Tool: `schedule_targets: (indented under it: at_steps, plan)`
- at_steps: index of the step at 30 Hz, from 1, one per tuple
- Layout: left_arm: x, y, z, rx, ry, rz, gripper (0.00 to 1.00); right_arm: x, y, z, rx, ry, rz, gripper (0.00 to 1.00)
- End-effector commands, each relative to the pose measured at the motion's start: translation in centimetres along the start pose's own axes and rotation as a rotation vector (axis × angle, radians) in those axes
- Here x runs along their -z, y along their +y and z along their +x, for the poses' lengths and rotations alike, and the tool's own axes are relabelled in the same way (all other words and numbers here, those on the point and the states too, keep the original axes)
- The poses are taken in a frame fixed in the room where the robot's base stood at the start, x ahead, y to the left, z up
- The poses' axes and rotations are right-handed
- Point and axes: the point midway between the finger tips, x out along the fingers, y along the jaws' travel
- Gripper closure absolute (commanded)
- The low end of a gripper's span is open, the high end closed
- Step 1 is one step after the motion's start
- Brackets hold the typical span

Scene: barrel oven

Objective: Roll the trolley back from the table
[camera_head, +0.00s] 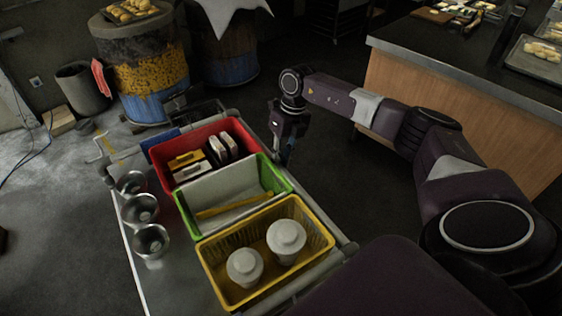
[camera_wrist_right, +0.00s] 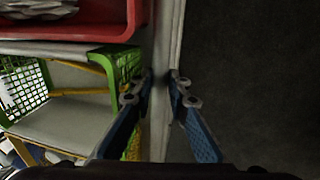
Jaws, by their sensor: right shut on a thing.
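The trolley (camera_head: 172,278) stands in the lower left of the head view, its grey top carrying red, green and yellow crates. My right gripper (camera_head: 287,152) reaches down at its right side, beside the red and green crates. In the right wrist view the blue fingers of my right gripper (camera_wrist_right: 162,80) lie on both sides of the trolley's pale side rail (camera_wrist_right: 164,25) and are shut on it. The table (camera_head: 465,62), dark-topped with wooden sides, stands at the upper right, with dark floor between it and the trolley. My left gripper is not in view.
The red crate (camera_head: 160,153) holds boxes, the yellow crate (camera_head: 226,290) white lidded tubs. Metal containers (camera_head: 150,240) stand along the left. Barrels (camera_head: 150,75) and a grey bin (camera_head: 82,88) stand behind.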

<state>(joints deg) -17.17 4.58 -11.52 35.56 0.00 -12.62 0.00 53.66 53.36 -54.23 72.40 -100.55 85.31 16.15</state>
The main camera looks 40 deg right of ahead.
Motion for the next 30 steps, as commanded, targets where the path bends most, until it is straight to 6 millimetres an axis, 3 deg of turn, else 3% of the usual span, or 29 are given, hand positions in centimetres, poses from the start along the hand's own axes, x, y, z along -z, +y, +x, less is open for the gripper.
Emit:
schedule_targets:
  at_steps: [12, 13, 18, 26, 30]
  plan:
    - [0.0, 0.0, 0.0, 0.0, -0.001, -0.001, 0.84, -0.1, 0.1, 0.0, -0.001, -0.002, 0.0, 1.0]
    - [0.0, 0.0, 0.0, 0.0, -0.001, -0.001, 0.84, -0.1, 0.1, 0.0, -0.001, -0.002, 0.0, 0.84]
    - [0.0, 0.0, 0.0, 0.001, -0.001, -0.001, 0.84, 0.0, 0.1, 0.0, -0.002, -0.001, -0.001, 0.67]
    - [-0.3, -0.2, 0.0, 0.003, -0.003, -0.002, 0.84, 0.0, 0.1, 0.0, -0.001, 0.0, -0.001, 0.67]
    - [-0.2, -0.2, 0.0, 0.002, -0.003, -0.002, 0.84, -0.1, 0.1, -1.2, -0.002, -0.003, -0.001, 0.67]
